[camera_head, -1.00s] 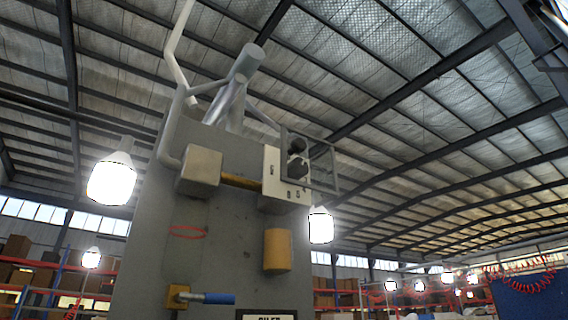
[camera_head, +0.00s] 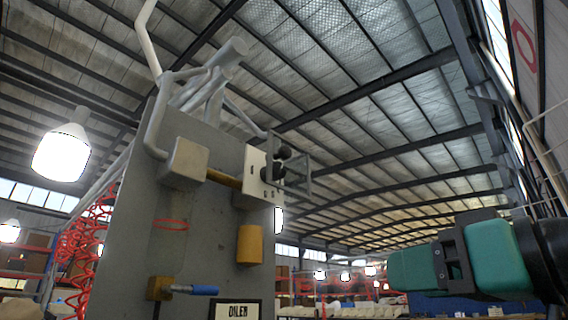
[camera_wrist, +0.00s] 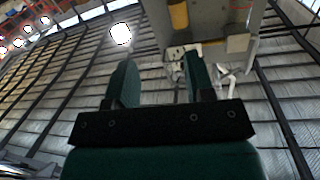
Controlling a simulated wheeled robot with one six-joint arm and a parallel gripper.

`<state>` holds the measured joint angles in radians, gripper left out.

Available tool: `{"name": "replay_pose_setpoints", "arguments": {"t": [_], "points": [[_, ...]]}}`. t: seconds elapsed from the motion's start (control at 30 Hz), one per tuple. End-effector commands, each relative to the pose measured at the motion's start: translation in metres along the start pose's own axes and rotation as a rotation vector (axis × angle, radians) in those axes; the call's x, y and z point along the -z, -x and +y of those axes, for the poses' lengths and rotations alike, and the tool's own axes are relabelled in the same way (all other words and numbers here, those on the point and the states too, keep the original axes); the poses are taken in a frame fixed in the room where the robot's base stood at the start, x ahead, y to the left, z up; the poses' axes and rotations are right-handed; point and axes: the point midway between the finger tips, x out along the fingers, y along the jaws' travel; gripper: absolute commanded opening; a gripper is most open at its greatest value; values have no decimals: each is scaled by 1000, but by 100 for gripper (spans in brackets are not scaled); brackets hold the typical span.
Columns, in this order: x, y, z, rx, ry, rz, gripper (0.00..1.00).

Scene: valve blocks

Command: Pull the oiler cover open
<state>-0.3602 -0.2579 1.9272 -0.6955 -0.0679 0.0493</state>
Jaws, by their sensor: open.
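A grey upright panel (camera_head: 210,215) stands left of centre in the head view. A framed sign reading OILER (camera_head: 237,311) is cut off by the bottom edge, and I cannot make out an oiler cover. My gripper (camera_head: 393,270) is at the right in the head view, well apart from the panel, its teal finger pointing left. In the wrist view the two teal fingers of my gripper (camera_wrist: 160,60) stand apart with nothing held. The panel (camera_wrist: 212,15) appears upside down beyond them.
The panel carries a yellow cylinder (camera_head: 250,245), a blue-handled valve (camera_head: 194,290), a beige box (camera_head: 186,160) and a switch box with an open frame (camera_head: 257,167). Grey pipes (camera_head: 205,85) rise above. Red coiled hoses (camera_head: 85,240) hang at left. Space between panel and gripper looks clear.

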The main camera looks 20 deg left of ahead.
Motion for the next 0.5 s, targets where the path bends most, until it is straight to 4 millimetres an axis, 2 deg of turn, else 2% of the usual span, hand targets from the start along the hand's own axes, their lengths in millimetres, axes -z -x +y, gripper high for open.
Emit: {"name": "replay_pose_setpoints", "arguments": {"t": [0.03, 0.1, 0.2, 0.33, 0.5], "points": [[38, -1, -12, 39, 30, 111, 49], [78, 3, -27, 86, 58, 240, 49], [113, 9, -42, 132, 79, 353, 49], [130, 5, -49, 151, 85, 396, 49], [144, -22, -55, 152, 83, 393, 49]]}}
